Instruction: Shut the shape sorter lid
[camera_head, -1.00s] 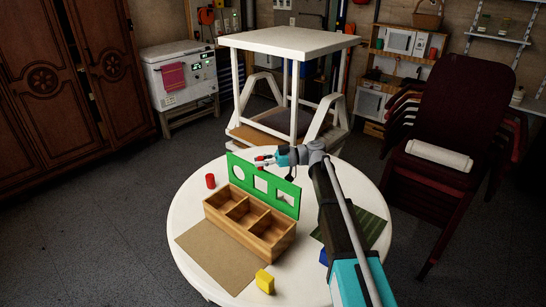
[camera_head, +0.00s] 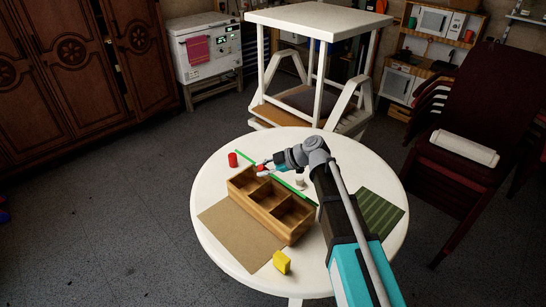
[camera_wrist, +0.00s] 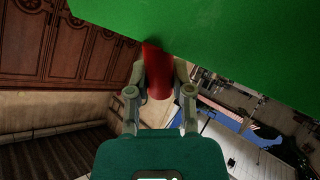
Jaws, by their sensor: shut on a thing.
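The shape sorter is a wooden box (camera_head: 288,224) with three open compartments on the round table. Its green lid (camera_head: 303,196) shows nearly edge-on as a thin strip along the box's back edge, raised with the compartments uncovered. In the wrist view the lid (camera_wrist: 220,40) fills the upper right. My gripper (camera_head: 262,167) is at the lid's left part, behind the box. Its fingers (camera_wrist: 159,84) are shut on a red piece (camera_wrist: 158,82) that meets the lid and looks like its knob. The lid's holes are hidden from this angle.
On the white table (camera_head: 210,185) are a red cylinder (camera_head: 233,159), a small white piece (camera_head: 299,184), a yellow block (camera_head: 282,262), a brown mat (camera_head: 235,235) and a striped green mat (camera_head: 380,214). A white frame (camera_head: 318,22) stands behind.

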